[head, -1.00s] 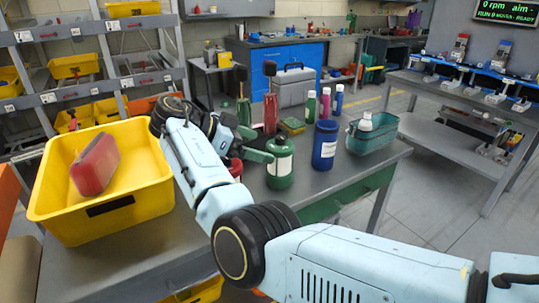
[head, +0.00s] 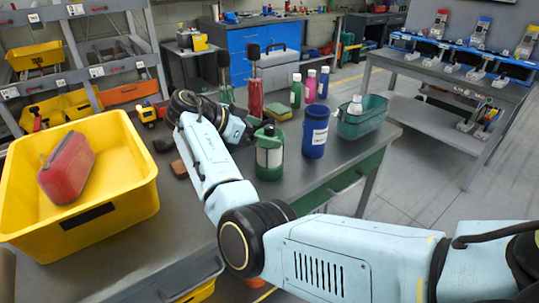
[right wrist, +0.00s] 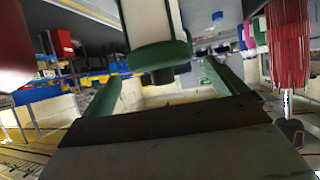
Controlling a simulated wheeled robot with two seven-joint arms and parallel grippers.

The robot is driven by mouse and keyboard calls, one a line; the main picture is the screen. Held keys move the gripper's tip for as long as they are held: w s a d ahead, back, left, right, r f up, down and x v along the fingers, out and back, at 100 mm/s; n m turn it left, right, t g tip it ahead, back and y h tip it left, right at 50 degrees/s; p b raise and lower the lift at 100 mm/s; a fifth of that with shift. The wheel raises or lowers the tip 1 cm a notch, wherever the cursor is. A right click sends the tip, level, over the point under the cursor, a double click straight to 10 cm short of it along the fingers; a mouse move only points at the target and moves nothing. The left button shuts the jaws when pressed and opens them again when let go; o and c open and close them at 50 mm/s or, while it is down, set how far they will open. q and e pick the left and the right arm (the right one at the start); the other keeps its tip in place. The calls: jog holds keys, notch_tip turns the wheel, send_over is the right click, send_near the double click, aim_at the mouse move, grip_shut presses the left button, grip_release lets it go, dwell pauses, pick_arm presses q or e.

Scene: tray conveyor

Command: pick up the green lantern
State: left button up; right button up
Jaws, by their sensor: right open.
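The green lantern (head: 269,157), with a pale body and a green frame, stands upright on the grey table in the head view. My right gripper (head: 246,130) reaches in from its left, close to it; its fingers are mostly hidden there. In the right wrist view, my right gripper (right wrist: 162,72) is open, with one green finger at each side. The lantern's pale body and green rim (right wrist: 160,55) show between and beyond the fingers. I cannot tell whether they touch it. My left gripper is not in view.
A blue jar (head: 314,135) and a teal basket (head: 362,122) stand right of the lantern. The table's front right is clear.

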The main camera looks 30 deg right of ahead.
aim_at(276, 132)
jog(key=x, duration=0.5)
jog(key=shift+w+r, duration=0.1)
jog(key=shift+r, duration=0.05)
jog(key=c, duration=1.6)
